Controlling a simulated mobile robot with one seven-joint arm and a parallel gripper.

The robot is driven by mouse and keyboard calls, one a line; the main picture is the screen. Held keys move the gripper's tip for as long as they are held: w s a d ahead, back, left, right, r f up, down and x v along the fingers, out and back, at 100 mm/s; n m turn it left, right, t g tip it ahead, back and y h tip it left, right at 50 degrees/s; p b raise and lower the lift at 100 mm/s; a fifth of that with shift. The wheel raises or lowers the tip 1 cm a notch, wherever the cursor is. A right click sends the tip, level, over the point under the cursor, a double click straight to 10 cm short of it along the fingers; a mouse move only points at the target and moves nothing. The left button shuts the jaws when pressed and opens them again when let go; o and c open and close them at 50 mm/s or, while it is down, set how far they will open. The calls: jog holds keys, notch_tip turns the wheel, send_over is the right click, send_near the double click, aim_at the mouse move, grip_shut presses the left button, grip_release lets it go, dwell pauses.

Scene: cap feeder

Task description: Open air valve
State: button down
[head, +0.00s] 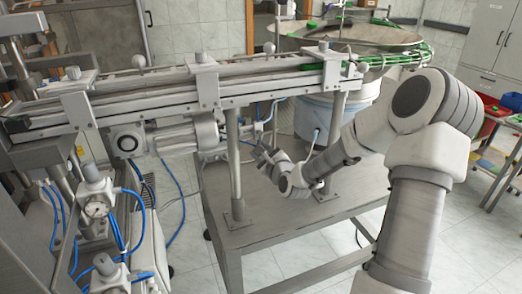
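My arm reaches in from the right over the metal table (290,226). My gripper (264,152) is small in the picture, beside the conveyor's support post and below the rail. The view is too coarse to tell whether its fingers are apart. Small fittings with thin blue hoses (258,127) sit just behind and above it; one may be the air valve, but I cannot tell, nor whether they touch the gripper. An air unit with a round gauge (97,208) and blue hoses stands at the lower left, well away from my gripper.
The conveyor rail (190,85) runs across above my gripper. Posts (234,170) stand beside it on the table. A motor (178,138) is to the left. The round feeder bowl (345,36) is behind. The table's front is clear.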

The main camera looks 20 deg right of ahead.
jog(key=shift+a+r, duration=0.1)
jog(key=c, duration=0.5)
grip_release()
